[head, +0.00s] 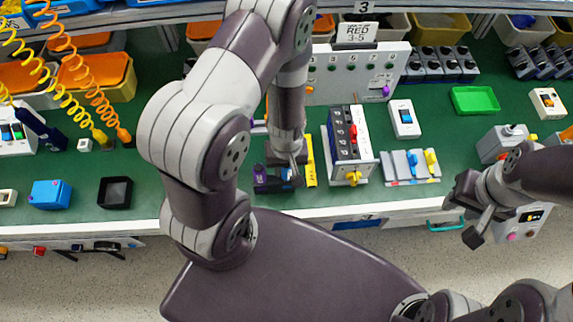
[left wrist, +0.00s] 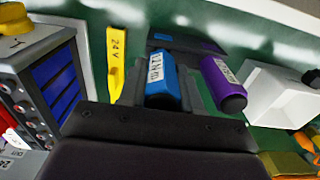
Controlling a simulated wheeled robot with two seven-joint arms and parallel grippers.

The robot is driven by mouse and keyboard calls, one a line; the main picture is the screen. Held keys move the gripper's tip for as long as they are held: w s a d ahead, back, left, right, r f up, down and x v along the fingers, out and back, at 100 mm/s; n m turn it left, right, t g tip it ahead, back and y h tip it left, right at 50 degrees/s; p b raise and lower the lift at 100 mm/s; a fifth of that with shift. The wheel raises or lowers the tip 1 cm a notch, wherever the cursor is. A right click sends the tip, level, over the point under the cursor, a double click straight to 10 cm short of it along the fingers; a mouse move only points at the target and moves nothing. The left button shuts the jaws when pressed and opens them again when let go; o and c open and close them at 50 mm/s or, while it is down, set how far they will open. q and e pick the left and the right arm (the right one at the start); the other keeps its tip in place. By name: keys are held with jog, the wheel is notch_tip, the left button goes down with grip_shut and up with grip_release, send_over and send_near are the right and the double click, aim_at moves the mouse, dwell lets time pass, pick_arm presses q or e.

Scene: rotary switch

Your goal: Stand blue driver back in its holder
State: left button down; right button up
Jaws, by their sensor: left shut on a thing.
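The blue driver (left wrist: 161,80), with a white torque label, is between the fingers of my left gripper (left wrist: 162,88) in the left wrist view. In the head view my left gripper (head: 285,178) points down at the dark holder (head: 262,183) near the bench's front edge. The holder (left wrist: 190,43) shows behind the drivers in the wrist view. A purple driver (left wrist: 224,84) stands beside the blue one, just outside the fingers. I cannot tell whether the blue driver is seated or held above its slot. My right gripper (head: 474,212) hangs off the bench front, its jaw opening unclear.
A yellow 24 V strip (head: 309,162) is close to the holder's right, then a switch block (head: 348,145) with red and yellow knobs. A black open box (head: 115,192) and blue box (head: 50,194) are at left. Green bench is clear between box and holder.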

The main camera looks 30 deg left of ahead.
pick_arm(q)
jog(key=shift+f+b, duration=0.6)
jog(key=shift+f, duration=0.15)
jog(key=c, duration=0.7)
grip_release()
jog(key=shift+r, duration=0.1)
notch_tip(320, 180, up, 7)
jog(key=p, duration=0.4)
jog(key=shift+w, duration=0.1)
notch_tip(320, 180, up, 6)
jog(key=shift+f, duration=0.15)
